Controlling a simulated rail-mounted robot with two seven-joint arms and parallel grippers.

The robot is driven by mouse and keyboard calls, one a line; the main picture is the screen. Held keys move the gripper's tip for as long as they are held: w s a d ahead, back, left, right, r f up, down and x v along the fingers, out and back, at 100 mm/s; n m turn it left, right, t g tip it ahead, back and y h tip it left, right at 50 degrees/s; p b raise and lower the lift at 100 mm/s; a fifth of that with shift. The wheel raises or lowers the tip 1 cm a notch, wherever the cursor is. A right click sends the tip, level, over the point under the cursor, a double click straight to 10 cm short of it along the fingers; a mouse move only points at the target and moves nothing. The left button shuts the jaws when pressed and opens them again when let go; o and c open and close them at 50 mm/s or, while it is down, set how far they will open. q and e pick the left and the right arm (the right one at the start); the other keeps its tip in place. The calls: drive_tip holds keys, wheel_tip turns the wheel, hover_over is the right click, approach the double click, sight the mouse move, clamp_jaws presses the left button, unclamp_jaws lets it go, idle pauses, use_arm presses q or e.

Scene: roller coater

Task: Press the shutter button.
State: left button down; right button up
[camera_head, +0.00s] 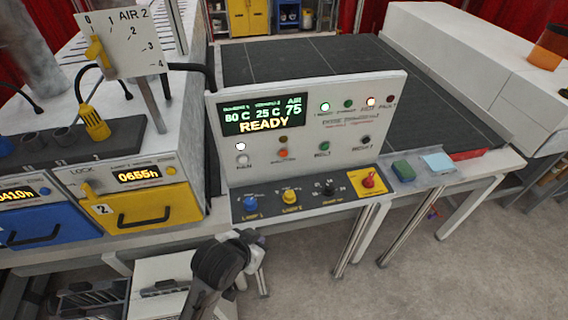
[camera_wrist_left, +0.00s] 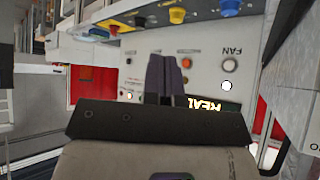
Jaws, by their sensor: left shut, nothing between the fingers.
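The likely shutter button is the orange button (camera_head: 282,153) on the upright white control panel (camera_head: 390,95), right of the white FAN button (camera_head: 242,160); its label is too blurred to read surely. A dim amber lamp (camera_head: 282,139) sits above it. In the left wrist view the panel is upside down, and the orange button (camera_wrist_left: 187,63) shows just right of my fingertips. My left gripper (camera_wrist_left: 168,57) is shut and empty, pointing at the panel. In the head view its arm (camera_head: 220,262) is low in front of the panel, apart from the button. My right gripper is not in view.
Below the buttons, a sloped console holds a blue knob (camera_head: 250,203), a yellow knob (camera_head: 291,196), a black knob (camera_head: 327,188) and a red switch (camera_head: 368,180). The display (camera_head: 262,115) reads READY. Blue and yellow drawers stand at the left. Space before the console's right side is clear.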

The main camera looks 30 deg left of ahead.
sight(284, 153)
use_arm(q)
drive_tip(key=w+d+f+n+t+h+b, duration=0.1)
drive_tip(key=w+f+n+t+h+b, duration=0.15)
drive_tip(key=w, duration=0.85)
drive_tip(key=w+d+f+n+t+h+b, duration=0.15)
drive_tip(key=w+f+h, duration=0.25)
drive_tip(key=w, duration=0.7)
drive_tip(key=w+a+n+t+y, duration=0.1)
drive_tip(key=n+t, duration=0.1)
drive_tip(key=w+a+n+t+y, duration=0.1)
drive_tip(key=a+n+t+y, duration=0.2)
drive_tip(key=a+t+y, duration=0.1)
drive_tip(key=shift+w+r+n, duration=0.3)
drive_tip(key=shift+w+n, duration=0.1)
drive_tip(key=shift+w+a, duration=0.1)
drive_tip(key=w+a+b, duration=0.5)
drive_tip(key=w+b, duration=0.1)
drive_tip(key=shift+w+a, duration=0.25)
drive_tip(key=shift+a, duration=0.05)
